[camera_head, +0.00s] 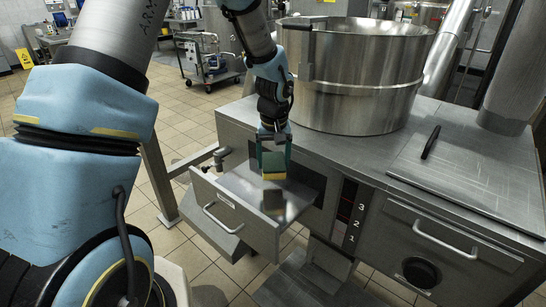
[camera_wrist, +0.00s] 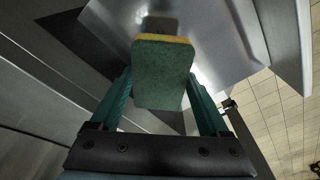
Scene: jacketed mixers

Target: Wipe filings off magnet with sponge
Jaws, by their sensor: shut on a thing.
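The green sponge with a yellow layer (camera_head: 273,177) is held in my gripper (camera_head: 273,160) over the pulled-out metal drawer (camera_head: 223,197). In the wrist view the sponge (camera_wrist: 162,78) stands between the two teal fingers, its yellow edge pointing away from me. My gripper (camera_wrist: 162,92) is shut on it. A dark patch (camera_head: 273,201) shows on the drawer's shiny surface just below the sponge; I cannot tell whether it is a reflection or an object. I cannot make out the magnet or any filings for certain.
A large steel vessel (camera_head: 355,80) stands on the counter behind my gripper. A black bar (camera_head: 431,142) lies on the counter at the right. A numbered panel (camera_head: 354,205) is right of the drawer. A wheeled cart (camera_head: 207,65) stands farther back on the tiled floor.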

